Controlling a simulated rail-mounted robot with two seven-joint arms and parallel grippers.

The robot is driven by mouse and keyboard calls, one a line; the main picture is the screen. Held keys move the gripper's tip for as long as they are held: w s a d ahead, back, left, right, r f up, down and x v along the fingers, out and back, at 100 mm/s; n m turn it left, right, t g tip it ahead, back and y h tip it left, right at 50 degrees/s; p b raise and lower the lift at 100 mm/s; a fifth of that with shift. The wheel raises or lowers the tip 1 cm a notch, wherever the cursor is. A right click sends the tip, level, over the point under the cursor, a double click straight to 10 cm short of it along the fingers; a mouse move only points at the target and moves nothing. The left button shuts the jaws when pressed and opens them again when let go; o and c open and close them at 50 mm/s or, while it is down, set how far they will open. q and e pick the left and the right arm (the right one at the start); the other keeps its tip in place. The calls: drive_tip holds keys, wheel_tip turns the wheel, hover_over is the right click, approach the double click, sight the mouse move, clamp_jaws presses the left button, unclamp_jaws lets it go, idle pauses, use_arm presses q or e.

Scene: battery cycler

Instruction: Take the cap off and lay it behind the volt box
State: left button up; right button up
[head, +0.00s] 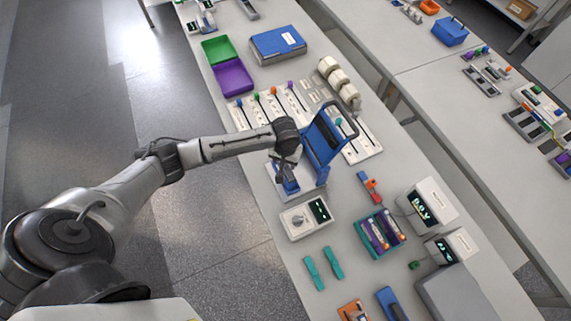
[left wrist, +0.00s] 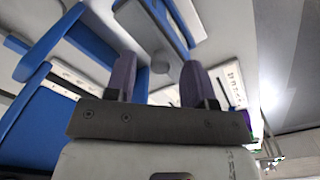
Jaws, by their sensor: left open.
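My left gripper (head: 287,172) is over the white base of a blue fixture (head: 322,143) with a raised blue frame. In the left wrist view, the two dark fingers (left wrist: 160,75) stand apart, with nothing clearly held between them. Blue and white parts of the fixture fill the space beyond them. A small blue part (head: 290,187) sits on the base just below the fingertips; contact cannot be told. I cannot make out which part is the cap. The likely volt box (head: 304,217), white with a dial and a dark display, stands just in front of the fixture. My right gripper is not in view.
A teal tray with purple cells (head: 380,233) and white display units (head: 427,205) stand to the right. Two teal strips (head: 322,268) lie nearer. White rolls (head: 340,84) and a rack of coloured knobs (head: 272,105) lie beyond the fixture. Bare table lies along the left edge.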

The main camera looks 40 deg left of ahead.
use_arm(q)
drive_tip(key=shift+f, duration=0.5)
drive_tip(key=shift+c, duration=0.2)
clamp_jaws()
